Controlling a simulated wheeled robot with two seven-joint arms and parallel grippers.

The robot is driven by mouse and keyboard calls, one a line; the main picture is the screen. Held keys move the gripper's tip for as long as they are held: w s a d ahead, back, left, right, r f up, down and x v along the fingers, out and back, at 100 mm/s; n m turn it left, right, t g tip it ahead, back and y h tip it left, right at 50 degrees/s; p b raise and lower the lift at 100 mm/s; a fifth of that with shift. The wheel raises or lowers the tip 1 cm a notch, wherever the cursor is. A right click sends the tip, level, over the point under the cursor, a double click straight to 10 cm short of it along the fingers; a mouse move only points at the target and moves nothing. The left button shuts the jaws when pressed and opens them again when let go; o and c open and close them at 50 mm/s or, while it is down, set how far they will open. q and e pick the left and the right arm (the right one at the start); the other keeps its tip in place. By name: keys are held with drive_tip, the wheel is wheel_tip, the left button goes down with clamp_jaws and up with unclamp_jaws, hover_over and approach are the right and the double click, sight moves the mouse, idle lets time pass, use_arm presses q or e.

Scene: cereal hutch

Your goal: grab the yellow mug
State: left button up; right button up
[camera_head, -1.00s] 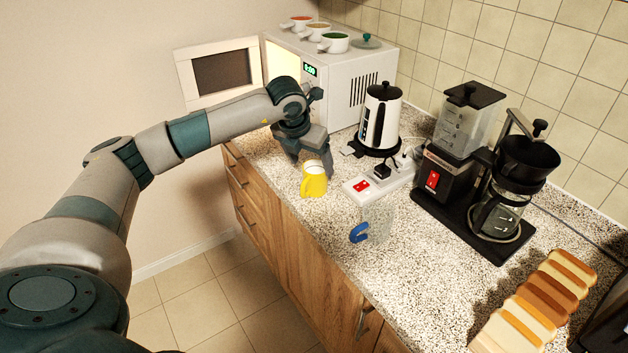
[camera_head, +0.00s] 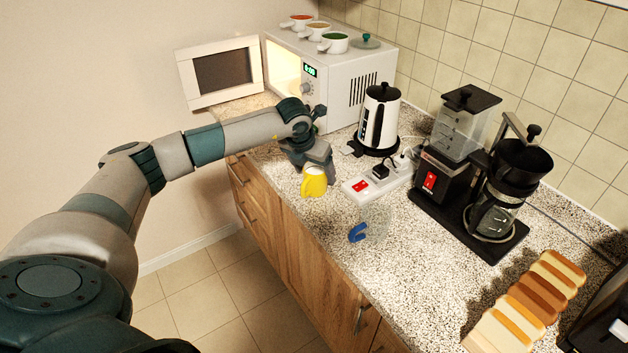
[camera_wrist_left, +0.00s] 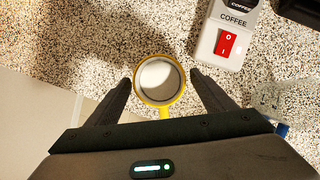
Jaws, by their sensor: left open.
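The yellow mug (camera_head: 313,183) stands upright on the speckled counter, near its front edge, with a white inside. In the left wrist view the mug (camera_wrist_left: 160,82) is seen from above, with its handle pointing toward the gripper's palm. In the wrist view the left gripper's two fingers (camera_wrist_left: 160,88) lie on either side of the mug, with a small gap visible at each side. My right gripper is not in view.
A white power strip (camera_head: 372,182) with a red switch lies right of the mug. A clear cup with a blue handle (camera_head: 357,233) stands in front. A kettle (camera_head: 380,120), a coffee maker (camera_head: 500,190) and an open microwave (camera_head: 345,90) stand behind and to the right.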

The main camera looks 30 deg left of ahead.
use_arm(q)
drive_tip(key=c, duration=1.5)
drive_tip(key=shift+o, duration=0.2)
drive_tip(key=shift+r, duration=0.3)
drive_tip(key=s+d+r+b, duration=0.1)
drive_tip(key=d+r+b, duration=0.6)
drive_tip(key=d+r, duration=0.3)
drive_tip(key=shift+d+r, duration=0.2)
drive_tip(key=shift+d, duration=0.5)
drive_tip(key=shift+s+d, duration=0.1)
